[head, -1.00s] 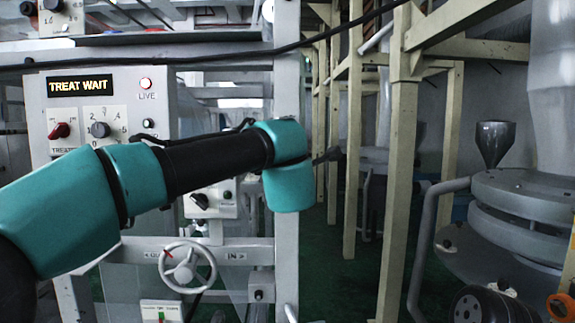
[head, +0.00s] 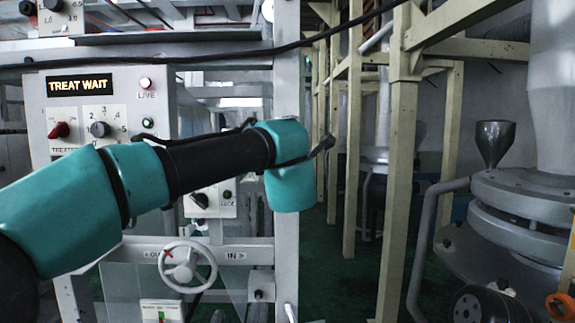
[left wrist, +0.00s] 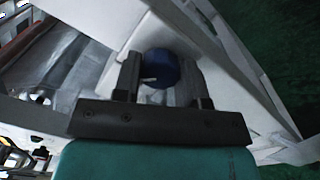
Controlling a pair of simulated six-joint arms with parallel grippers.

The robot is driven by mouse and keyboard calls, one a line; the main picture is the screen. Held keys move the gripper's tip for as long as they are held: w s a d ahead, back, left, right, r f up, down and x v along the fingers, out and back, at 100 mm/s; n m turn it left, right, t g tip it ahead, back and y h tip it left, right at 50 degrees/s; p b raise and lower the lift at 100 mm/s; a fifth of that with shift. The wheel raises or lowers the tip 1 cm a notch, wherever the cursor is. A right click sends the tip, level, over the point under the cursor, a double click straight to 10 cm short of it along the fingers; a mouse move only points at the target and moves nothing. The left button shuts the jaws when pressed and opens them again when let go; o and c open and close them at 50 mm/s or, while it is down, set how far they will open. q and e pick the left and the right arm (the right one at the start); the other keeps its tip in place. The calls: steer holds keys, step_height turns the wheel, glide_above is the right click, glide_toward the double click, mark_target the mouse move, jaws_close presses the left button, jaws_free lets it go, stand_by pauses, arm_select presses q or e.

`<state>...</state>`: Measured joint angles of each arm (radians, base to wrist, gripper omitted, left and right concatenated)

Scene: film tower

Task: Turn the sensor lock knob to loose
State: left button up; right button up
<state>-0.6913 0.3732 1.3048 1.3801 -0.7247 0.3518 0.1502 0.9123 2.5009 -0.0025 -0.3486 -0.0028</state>
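My left arm comes in from the left in the head view, and its teal end link (head: 290,185) hangs in front of the machine frame. The left gripper's fingers are hidden in that view. In the left wrist view a round, dark blue knob (left wrist: 160,68) sits between the two fingers of my left gripper (left wrist: 160,75). The fingers lie close on both sides of it and look shut on it. Its pointer and label cannot be made out. A small box with a dark knob (head: 200,200) shows below the arm, partly covered. My right gripper is not in view.
A control panel with a TREAT WAIT display (head: 79,85), a red knob (head: 60,130) and a grey dial (head: 99,129) is behind the arm. A handwheel (head: 186,265) is below. Cream posts (head: 395,190) and a grey hopper machine (head: 520,200) stand right.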

arm_select(q)
steer(key=o, duration=0.4)
steer(key=s, duration=1.7)
steer(key=shift+s+d+f, duration=0.25)
steer(key=shift+f, duration=0.05)
